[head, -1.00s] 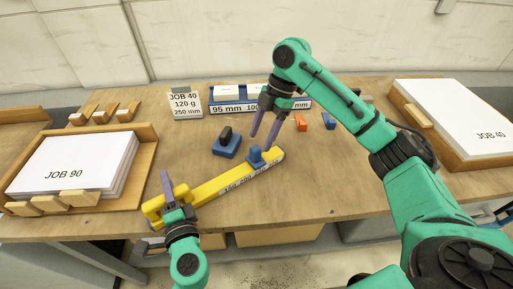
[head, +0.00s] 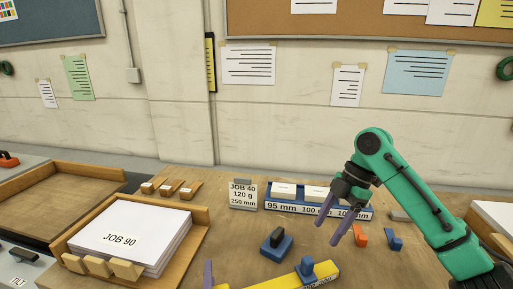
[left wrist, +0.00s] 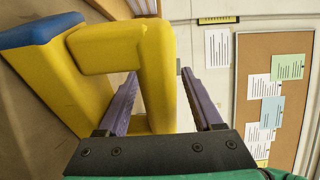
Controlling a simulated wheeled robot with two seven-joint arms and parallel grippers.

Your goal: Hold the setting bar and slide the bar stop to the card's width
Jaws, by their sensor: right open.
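The yellow setting bar (head: 328,274) lies at the bottom edge of the head view, mostly cut off. The blue bar stop (head: 306,268) sits on it near its far end. The job card (head: 243,196) reads JOB 40, 120 g, 250 mm. Only a fingertip of my left gripper (head: 208,274) shows in the head view. In the left wrist view, the fingers of my left gripper (left wrist: 160,85) straddle a post of the bar's yellow handle (left wrist: 158,60). A gap shows beside the right finger; grip contact is unclear. My right gripper (head: 328,235) is open and empty, above and behind the stop.
A blue block with a dark knob (head: 276,244) lies left of the stop. A blue rack (head: 318,209) with size labels stands behind. Orange (head: 361,235) and blue (head: 394,240) pieces lie right of my right gripper. The JOB 90 paper tray (head: 190,250) is at left.

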